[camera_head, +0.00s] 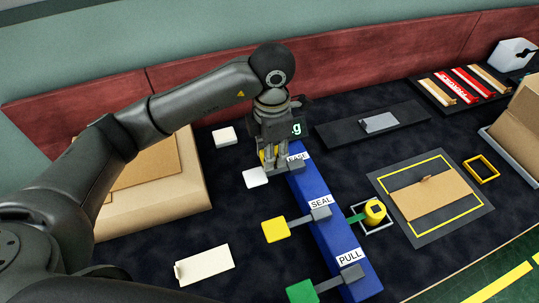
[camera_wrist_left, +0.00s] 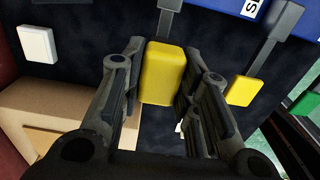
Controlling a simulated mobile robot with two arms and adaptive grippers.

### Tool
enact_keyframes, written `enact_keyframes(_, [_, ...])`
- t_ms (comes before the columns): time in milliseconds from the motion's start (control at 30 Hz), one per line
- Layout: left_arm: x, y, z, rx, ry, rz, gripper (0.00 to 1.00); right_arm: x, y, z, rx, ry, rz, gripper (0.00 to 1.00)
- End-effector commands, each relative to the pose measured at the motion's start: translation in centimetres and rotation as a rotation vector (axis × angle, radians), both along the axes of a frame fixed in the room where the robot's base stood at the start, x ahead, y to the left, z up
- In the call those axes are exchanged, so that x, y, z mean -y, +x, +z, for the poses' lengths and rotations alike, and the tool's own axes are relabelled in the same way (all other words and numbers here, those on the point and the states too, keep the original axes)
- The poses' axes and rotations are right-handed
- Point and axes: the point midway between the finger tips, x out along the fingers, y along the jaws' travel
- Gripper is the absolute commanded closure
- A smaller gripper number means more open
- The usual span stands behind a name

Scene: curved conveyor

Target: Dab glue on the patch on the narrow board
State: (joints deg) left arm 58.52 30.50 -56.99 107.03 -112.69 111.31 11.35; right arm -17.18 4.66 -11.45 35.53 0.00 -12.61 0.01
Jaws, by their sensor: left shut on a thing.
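My left gripper (camera_head: 272,165) points down over the far end of the blue bar. It is shut on a yellow block (camera_wrist_left: 165,72), which shows between the fingers in the left wrist view; I cannot tell whether it is the glue. In the head view the block is mostly hidden by the gripper. A long dark narrow board (camera_head: 340,132) lies to the right, apart from the gripper, with a grey patch (camera_head: 380,122) on it. My right gripper is not in view.
A yellow round thing (camera_head: 374,210) stands in a white square. Cardboard (camera_head: 432,195) lies on a yellow-outlined mat. A cardboard box (camera_head: 160,205) is at left.

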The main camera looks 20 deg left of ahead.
Motion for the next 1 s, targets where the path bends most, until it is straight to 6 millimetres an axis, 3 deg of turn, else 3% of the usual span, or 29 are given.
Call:
enact_keyframes(167, [-0.6, 1.0, 0.0, 0.000, -0.003, 0.006, 0.89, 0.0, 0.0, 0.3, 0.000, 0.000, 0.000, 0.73])
enact_keyframes(267, [-1.8, 2.9, -0.1, -0.001, -0.010, 0.012, 0.89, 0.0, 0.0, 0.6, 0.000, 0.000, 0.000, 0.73])
enact_keyframes(600, [-10.3, 10.6, -1.6, 0.003, -0.019, 0.020, 0.89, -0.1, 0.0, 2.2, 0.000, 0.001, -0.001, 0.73])
enact_keyframes(800, [-15.8, 13.1, -2.9, 0.003, -0.009, 0.014, 0.89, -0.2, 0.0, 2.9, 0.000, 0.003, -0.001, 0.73])
enact_keyframes(1000, [-19.0, 13.9, -3.7, 0.001, -0.001, 0.004, 0.89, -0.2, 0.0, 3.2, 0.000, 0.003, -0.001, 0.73])
